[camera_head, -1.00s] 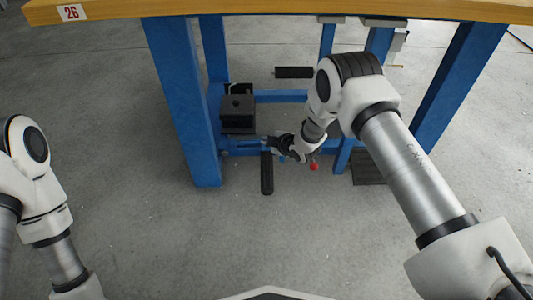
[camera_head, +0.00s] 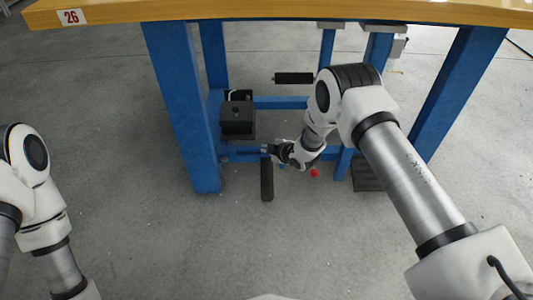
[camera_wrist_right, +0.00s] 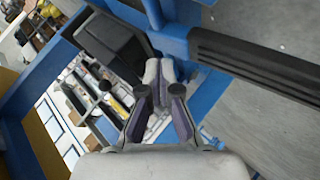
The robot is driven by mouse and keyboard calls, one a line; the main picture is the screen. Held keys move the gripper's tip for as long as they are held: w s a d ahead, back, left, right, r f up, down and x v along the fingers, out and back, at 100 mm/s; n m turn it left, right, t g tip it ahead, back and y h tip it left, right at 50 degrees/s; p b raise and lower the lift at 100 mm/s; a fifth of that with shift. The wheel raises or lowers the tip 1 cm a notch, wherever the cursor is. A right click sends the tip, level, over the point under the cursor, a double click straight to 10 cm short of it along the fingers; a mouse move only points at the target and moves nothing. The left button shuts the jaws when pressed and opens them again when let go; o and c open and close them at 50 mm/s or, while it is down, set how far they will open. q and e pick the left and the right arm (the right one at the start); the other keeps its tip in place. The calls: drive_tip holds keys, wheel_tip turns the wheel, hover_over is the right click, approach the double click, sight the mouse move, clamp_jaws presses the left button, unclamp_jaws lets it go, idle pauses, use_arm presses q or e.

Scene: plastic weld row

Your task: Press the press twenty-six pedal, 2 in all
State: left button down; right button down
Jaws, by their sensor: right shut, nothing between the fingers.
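A red 26 on a white label (camera_head: 71,17) marks the front edge of the wooden bench top. Under the bench, a long black ribbed pedal (camera_head: 267,183) sticks out toward me from the low blue frame. It also shows large at the upper right of the right wrist view (camera_wrist_right: 262,66). My right gripper (camera_head: 269,149) is shut and empty, low beside the frame and just above the pedal's far end in the picture. I cannot tell whether it touches the pedal. In the wrist view its fingers (camera_wrist_right: 161,98) are together. My left gripper is out of view.
A black box (camera_head: 237,122) stands on the frame left of the gripper. Another black bar (camera_head: 294,78) lies farther back. A red knob (camera_head: 314,172) and a dark ribbed plate (camera_head: 367,177) are to the right. Blue legs (camera_head: 182,110) flank the space. The front floor is clear.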

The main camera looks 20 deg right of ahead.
idle(0.5)
drive_tip(key=shift+f, duration=0.4)
drive_tip(key=shift+w+f+b, duration=0.1)
drive_tip(key=shift+f+b, duration=0.2)
drive_tip(key=shift+b, duration=0.2)
